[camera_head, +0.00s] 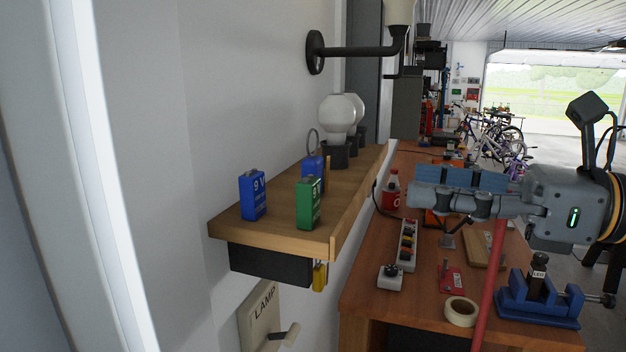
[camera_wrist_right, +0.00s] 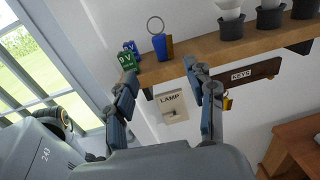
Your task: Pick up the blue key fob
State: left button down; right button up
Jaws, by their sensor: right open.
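The blue key fob (camera_head: 311,168) with a metal ring stands on the wooden shelf (camera_head: 350,190), partly hidden behind the green 9V battery (camera_head: 308,203) in the head view. In the right wrist view the fob (camera_wrist_right: 160,46) stands near the shelf edge, with a brown piece against its right side and its ring above. My right gripper (camera_head: 418,190) is open and empty, to the right of the shelf over the workbench, its fingers pointing left. In the right wrist view the fob shows beyond and between the spread fingertips (camera_wrist_right: 160,78), apart from them. My left gripper is not in view.
A blue 9V battery (camera_head: 253,195) stands left of the green one. White bulbs in black sockets (camera_head: 336,155) stand farther back. A black wall lamp arm (camera_head: 365,51) is above the shelf. The workbench (camera_head: 375,300) holds a power strip, tape and a blue vise.

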aim_at(321, 166)
jog(key=p+x, duration=0.3)
jog(key=x, duration=0.5)
jog(key=shift+w+a+r, duration=0.1)
jog(key=shift+w+a, duration=0.05)
jog(key=p+x, duration=0.2)
jog(key=x, duration=0.1)
jog(key=p+x, duration=0.1)
jog(key=shift+w+a+r, duration=0.15)
jog(key=shift+a+r, duration=0.1)
jog(key=shift+r, duration=0.1)
jog(key=shift+w+a+f, duration=0.15)
jog(key=shift+a, duration=0.3)
jog(key=shift+d, duration=0.1)
jog(key=shift+d, duration=0.1)
jog(key=shift+c, duration=0.2)
jog(key=c, duration=1.1)
